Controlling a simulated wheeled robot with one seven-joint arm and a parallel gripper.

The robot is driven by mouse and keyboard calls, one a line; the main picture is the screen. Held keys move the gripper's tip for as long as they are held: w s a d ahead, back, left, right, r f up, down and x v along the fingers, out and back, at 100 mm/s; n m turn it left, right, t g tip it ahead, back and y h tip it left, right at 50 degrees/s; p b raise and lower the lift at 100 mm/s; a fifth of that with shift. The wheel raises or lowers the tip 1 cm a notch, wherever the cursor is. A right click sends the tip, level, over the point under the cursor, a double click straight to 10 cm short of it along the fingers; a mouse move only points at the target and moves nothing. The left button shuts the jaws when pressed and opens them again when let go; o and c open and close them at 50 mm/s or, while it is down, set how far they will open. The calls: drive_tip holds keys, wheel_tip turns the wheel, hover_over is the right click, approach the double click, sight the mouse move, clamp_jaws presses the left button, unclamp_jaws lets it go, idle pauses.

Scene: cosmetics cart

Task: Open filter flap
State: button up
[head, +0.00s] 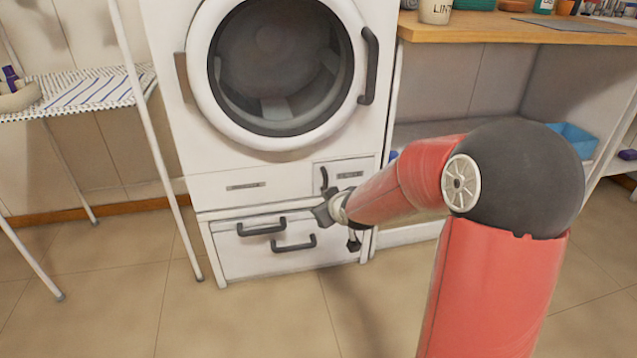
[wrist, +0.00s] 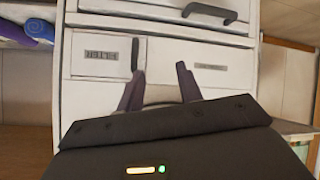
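The filter flap (head: 352,168) is a white square panel at the lower right of the white washing machine's front (head: 290,175). It looks closed, flush with the front. A dark upright handle (head: 324,178) is on its left side. The wrist view looks upside down and shows the flap (wrist: 108,64) with its FILTER label and handle (wrist: 135,53). My gripper (head: 325,212) is in front of the machine, just below the flap handle in the head view. In the wrist view my gripper (wrist: 160,72) is open, fingers apart and empty, one fingertip near the handle's end.
Below the flap is a white drawer unit (head: 235,256) with dark bar handles. The round door (head: 275,65) is above. The floor in front is clear.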

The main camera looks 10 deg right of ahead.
sight(327, 184)
drive_tip(key=w+d+f+m+t+b, duration=0.1)
drive_tip(key=w+f+t, duration=0.1)
drive_tip(key=w, duration=0.3)
drive_tip(key=w+d+f+t+y+b, duration=0.1)
drive_tip(key=w+t, duration=0.1)
drive_tip(key=w, duration=0.4)
drive_tip(key=w+d+f+m+t+y+b, duration=0.1)
drive_tip(key=w+f+t, duration=0.1)
drive_tip(key=w, duration=0.4)
drive_tip(key=shift+d+f+m+t+b, duration=0.3)
drive_tip(key=shift+d+f+t, duration=0.05)
drive_tip(key=shift+d+t, duration=0.05)
clamp_jaws()
